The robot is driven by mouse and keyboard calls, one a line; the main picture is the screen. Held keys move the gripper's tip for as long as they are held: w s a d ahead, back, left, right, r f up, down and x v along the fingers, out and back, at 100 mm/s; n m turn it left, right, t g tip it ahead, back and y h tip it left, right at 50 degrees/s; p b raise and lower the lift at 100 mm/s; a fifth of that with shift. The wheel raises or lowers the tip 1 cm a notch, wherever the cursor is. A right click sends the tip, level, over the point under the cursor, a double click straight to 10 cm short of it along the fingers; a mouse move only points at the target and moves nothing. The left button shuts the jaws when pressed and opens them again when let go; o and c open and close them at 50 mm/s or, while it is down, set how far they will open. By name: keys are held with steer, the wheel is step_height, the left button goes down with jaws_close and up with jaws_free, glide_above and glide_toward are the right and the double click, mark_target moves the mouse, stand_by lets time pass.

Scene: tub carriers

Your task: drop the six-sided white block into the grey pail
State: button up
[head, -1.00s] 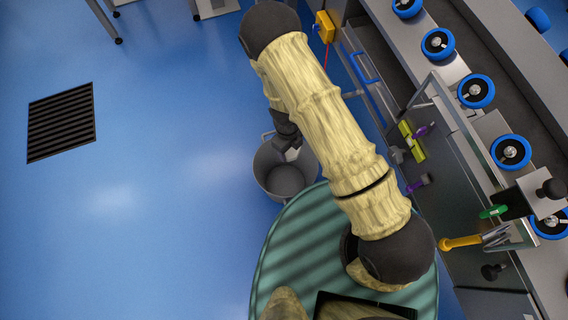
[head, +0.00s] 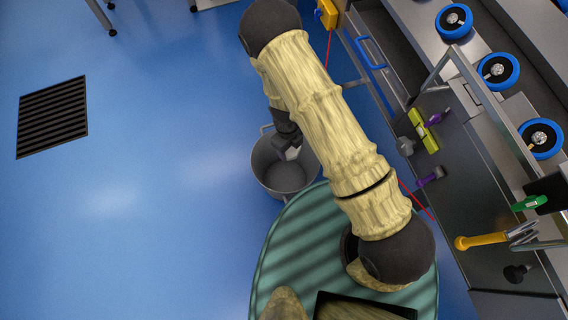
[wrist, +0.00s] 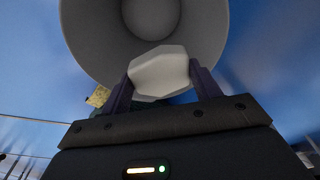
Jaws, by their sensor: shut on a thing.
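The six-sided white block (wrist: 160,72) is between the two fingers of my gripper (wrist: 163,84), which is shut on it. In the head view the white block (head: 291,153) shows as a small pale piece at the tip of my gripper (head: 290,147), partly hidden by my arm. The grey pail (head: 264,177) stands on the blue floor beside my base. In the wrist view the open pail (wrist: 90,45) lies beyond the block, and the block overlaps the lower part of its rim. How high the block is above the pail I cannot tell.
A steel conveyor bench with blue-rimmed wheels (head: 497,71) runs along the right. Yellow, purple and green tools (head: 433,177) hang on its side. A dark floor grate (head: 52,116) lies at the left. The blue floor between grate and pail is clear.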

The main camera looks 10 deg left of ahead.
steer(key=o, duration=1.1)
steer(key=shift+c, duration=0.2)
steer(key=shift+s+a, duration=0.1)
steer(key=shift+s, duration=0.05)
step_height(320, 180, up, 17)
steer(key=w+a+p, duration=0.1)
steer(key=a+p, duration=0.1)
steer(key=p, duration=0.5)
steer(key=shift+r+p, duration=0.15)
steer(key=shift+p, duration=0.15)
